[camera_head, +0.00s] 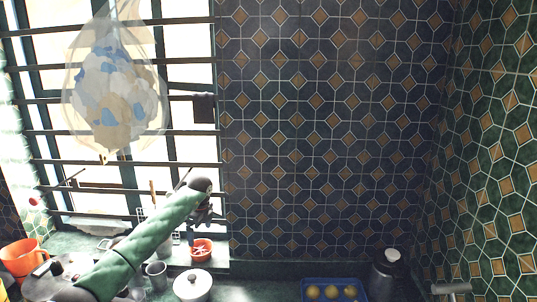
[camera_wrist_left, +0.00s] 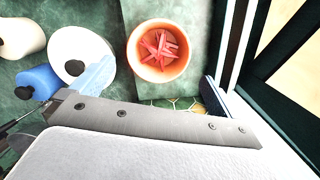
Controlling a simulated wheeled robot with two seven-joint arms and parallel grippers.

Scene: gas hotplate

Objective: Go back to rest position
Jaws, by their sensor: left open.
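My left arm, in a green sleeve, reaches up from the lower left of the head view. My left gripper (camera_head: 205,212) is at its end, dark and small, in front of the window and above the sill. It is open, with nothing seen held in it. An orange bowl (camera_head: 201,250) with red pieces stands below it; the bowl also shows in the left wrist view (camera_wrist_left: 143,62). In that view a grey bar with several rivets (camera_wrist_left: 150,122) lies across a white surface close to the camera. I cannot tell what these are. My right gripper is in neither view.
A white lidded pot (camera_head: 192,289) stands near the bowl. A grey mug (camera_head: 157,274) is beside my arm, and an orange pot (camera_head: 22,258) is at far left. A blue tray (camera_head: 312,299) holds yellow fruit. A net bag (camera_head: 112,85) hangs before the barred window (camera_head: 185,148).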

